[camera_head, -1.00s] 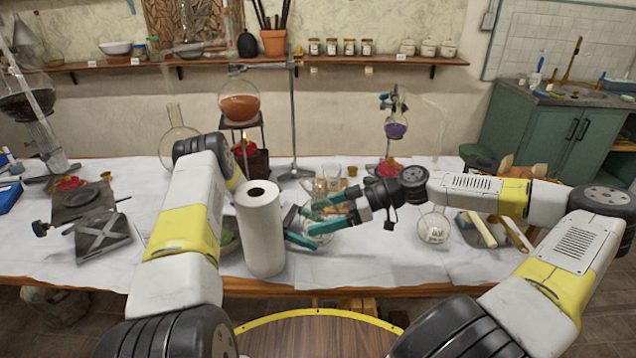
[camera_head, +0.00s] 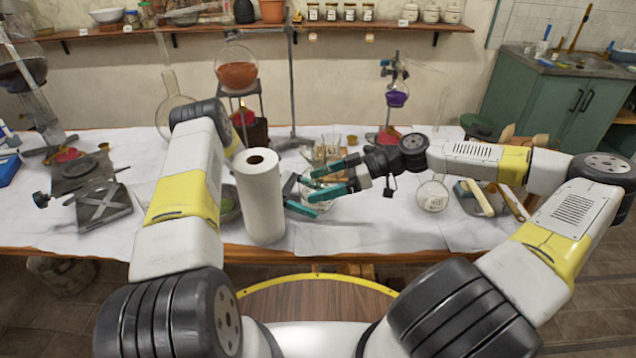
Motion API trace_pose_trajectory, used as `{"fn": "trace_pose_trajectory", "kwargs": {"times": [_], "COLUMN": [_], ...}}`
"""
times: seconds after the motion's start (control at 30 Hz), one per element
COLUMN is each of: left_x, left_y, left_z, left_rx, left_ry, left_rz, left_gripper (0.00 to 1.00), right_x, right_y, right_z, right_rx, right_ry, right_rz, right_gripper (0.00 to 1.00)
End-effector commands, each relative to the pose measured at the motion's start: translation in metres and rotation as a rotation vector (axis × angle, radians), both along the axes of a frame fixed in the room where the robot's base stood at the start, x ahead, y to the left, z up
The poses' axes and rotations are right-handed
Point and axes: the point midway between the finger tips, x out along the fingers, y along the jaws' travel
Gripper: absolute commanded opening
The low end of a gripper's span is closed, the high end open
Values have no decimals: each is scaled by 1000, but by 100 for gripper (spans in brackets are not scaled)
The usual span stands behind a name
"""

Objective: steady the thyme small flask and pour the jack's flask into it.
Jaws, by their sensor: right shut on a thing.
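My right gripper (camera_head: 325,180) has teal fingers closed around clear glass, apparently a small flask (camera_head: 319,206), just right of the paper roll. Its label is not readable, so I cannot tell which flask it is. My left gripper (camera_head: 294,194) shows only its teal fingertips, close to the same glass; the rest is hidden behind the paper roll, and I cannot tell whether it grips anything. A round clear flask (camera_head: 433,197) with a white label stands on the cloth to the right, below my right forearm; its writing is too small to read.
A white paper roll (camera_head: 259,200) stands upright close beside the grippers. Small glass vessels (camera_head: 327,151) stand behind them. A burner stand with an orange flask (camera_head: 237,74) and a stand with a purple flask (camera_head: 397,96) are at the back. Brushes (camera_head: 480,198) lie at right.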

Motion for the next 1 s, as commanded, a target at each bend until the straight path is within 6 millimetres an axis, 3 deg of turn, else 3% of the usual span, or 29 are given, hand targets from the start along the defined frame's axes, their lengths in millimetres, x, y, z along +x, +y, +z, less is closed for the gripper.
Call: {"fn": "trace_pose_trajectory", "kwargs": {"times": [0.47, 0.5, 0.53, 0.83, 1.0], "left_x": [0, 0, 0, 1, 8], "left_y": [0, 0, 0, 3, 24], "left_z": [0, 0, 0, 1, 7], "left_rx": [0, 0, 0, 0, 0], "left_ry": [0, 0, 0, 0, -3], "left_rz": [0, 0, 0, 1, 3], "left_gripper": [64, 95, 100, 100, 100], "right_x": [0, 0, 0, 0, 0], "right_y": [0, 0, 0, 0, 0], "right_z": [0, 0, 0, 0, 0], "right_rx": [0, 0, 0, 0, 0], "right_ry": [0, 0, 0, 0, 0], "right_rz": [0, 0, 0, 0, 0], "right_gripper": [36, 36, 36, 36, 36]}}
